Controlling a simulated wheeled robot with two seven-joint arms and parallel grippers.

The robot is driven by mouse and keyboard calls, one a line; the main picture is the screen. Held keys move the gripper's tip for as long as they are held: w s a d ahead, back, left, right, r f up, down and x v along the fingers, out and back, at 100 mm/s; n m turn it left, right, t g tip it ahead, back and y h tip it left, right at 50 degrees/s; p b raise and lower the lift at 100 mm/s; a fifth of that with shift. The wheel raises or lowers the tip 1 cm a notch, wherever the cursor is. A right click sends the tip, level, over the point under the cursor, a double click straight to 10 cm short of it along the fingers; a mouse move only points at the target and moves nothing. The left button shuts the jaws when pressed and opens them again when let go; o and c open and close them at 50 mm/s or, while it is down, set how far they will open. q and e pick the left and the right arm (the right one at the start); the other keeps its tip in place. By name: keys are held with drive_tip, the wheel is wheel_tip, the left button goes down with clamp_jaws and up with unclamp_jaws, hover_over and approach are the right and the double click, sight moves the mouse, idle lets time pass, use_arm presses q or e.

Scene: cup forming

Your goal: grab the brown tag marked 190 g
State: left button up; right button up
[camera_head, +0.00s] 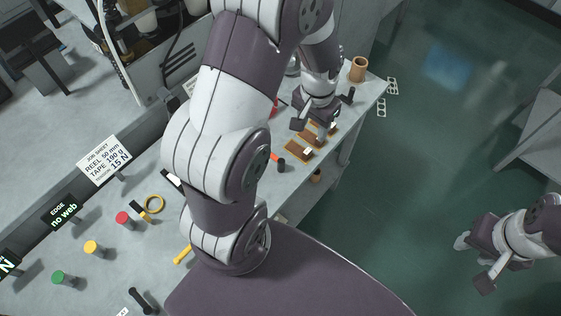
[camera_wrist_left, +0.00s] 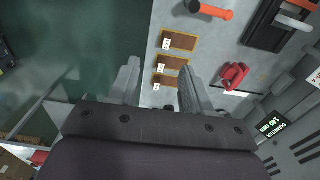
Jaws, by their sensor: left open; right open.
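Three brown rectangular tags with small white labels lie in a row on the grey table. In the left wrist view they are the top tag (camera_wrist_left: 179,40), the middle tag (camera_wrist_left: 174,62) and the lowest tag (camera_wrist_left: 168,79). The label print is too small to read, so I cannot tell which is marked 190 g. In the head view, one tag (camera_head: 297,151) shows clearly and others are partly hidden by my left gripper (camera_head: 314,127). My left gripper (camera_wrist_left: 160,88) is open and empty, its fingers either side of the lowest tag in view. My right gripper (camera_head: 473,263) is open, away from the table.
An orange-handled tool (camera_wrist_left: 210,10) and a red object (camera_wrist_left: 234,75) lie near the tags. A brown cup (camera_head: 358,69) stands at the table corner. Coloured knobs, including a green one (camera_head: 58,277), are at left.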

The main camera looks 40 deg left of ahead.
use_arm(q)
hover_over(309, 149)
drive_tip(key=shift+g, duration=0.3)
wheel_tip(309, 149, down, 7)
drive_tip(key=shift+f+p, duration=0.1)
drive_tip(key=shift+p, duration=0.25)
drive_tip(key=f, duration=0.1)
drive_tip(key=f+p, duration=0.1)
drive_tip(key=f, duration=0.2)
drive_tip(key=shift+s+f, duration=0.25)
drive_tip(key=shift+s, duration=0.15)
drive_tip(key=f, duration=0.3)
drive_tip(key=shift+w+f+p, duration=0.1)
drive_tip(key=shift+w+p, duration=0.15)
drive_tip(key=shift+p, duration=0.15)
drive_tip(key=shift+w+f, duration=0.15)
drive_tip(key=shift+f, duration=0.2)
drive_tip(key=shift+r, duration=0.1)
drive_tip(key=shift+s, duration=0.2)
drive_tip(key=c, duration=0.4)
clamp_jaws()
drive_tip(key=shift+w, duration=0.1)
use_arm(e)
drive_tip(key=shift+w+r, duration=0.7)
drive_tip(key=shift+w, duration=0.1)
